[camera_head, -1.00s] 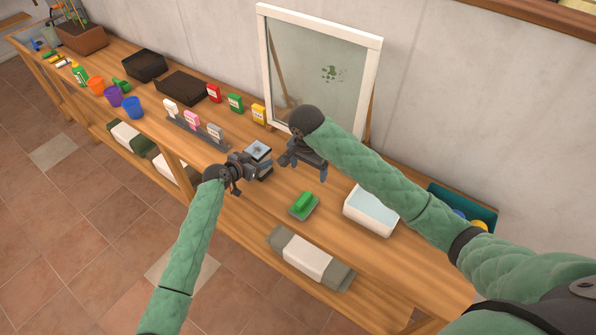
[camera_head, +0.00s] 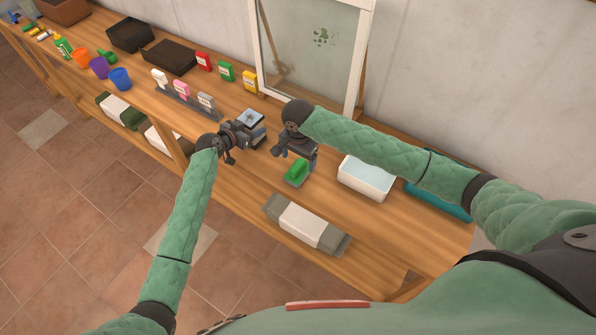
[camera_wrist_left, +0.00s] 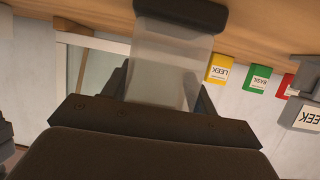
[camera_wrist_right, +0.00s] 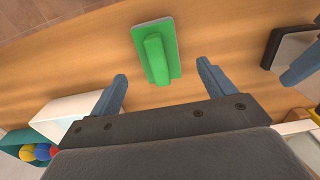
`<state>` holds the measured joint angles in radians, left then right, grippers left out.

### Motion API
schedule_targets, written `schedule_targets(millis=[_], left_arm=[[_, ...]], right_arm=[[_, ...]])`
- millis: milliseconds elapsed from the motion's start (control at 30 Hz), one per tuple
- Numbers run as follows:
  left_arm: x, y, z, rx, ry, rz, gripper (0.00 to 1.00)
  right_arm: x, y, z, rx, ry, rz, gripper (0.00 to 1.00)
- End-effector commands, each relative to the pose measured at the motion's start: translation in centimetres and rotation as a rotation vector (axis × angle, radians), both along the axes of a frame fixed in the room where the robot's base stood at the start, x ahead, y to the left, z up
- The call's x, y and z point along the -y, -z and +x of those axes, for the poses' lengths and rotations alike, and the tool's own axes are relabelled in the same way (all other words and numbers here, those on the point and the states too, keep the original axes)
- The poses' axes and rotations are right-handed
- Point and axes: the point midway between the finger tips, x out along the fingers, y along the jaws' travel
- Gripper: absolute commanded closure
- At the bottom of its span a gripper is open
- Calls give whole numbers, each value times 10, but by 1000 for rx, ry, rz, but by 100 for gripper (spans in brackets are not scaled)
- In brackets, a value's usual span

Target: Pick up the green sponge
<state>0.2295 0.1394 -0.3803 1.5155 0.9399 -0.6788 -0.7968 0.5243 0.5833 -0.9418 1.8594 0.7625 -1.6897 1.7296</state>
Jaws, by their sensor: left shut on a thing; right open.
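The green sponge (camera_head: 297,173) has a raised bar-like grip on a flat green pad and lies on the wooden bench. My right gripper (camera_head: 296,154) is open and empty, just above and behind the sponge in the head view. In the right wrist view the sponge (camera_wrist_right: 157,55) lies ahead, between the lines of the two spread fingers, and does not touch them. My left gripper (camera_head: 243,130) is shut on a grey, dark-edged object (camera_wrist_left: 165,75), left of the sponge. The left finger contacts are partly hidden by this object.
A white basin (camera_head: 366,178) of pale liquid stands right of the sponge. A white-framed glass pane (camera_head: 312,50) with green stains leans at the back wall. Seed packets (camera_head: 227,71), cups and black trays stand on the left. The bench front edge is close to the sponge.

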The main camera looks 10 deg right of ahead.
Motion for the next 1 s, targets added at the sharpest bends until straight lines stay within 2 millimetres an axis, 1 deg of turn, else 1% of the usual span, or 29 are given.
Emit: schedule_targets(millis=[167,400,500,600,833,967,1000], left_arm=[[0,0,0,0,0,0,75],[0,0,0,0,0,0,75],[0,0,0,0,0,0,75],[0,0,0,0,0,0,75],[0,0,0,0,0,0,75],[0,0,0,0,0,0,75],[0,0,0,0,0,0,75]], right_arm=[[1,10,0,0,0,-1,18],[2,41,0,0,0,-3,18],[2,51,0,1,0,-1,18],[2,56,0,1,-1,-1,18],[2,57,0,1,-1,-1,18],[2,56,0,1,-1,-1,44],[2,56,0,1,-1,-1,52]])
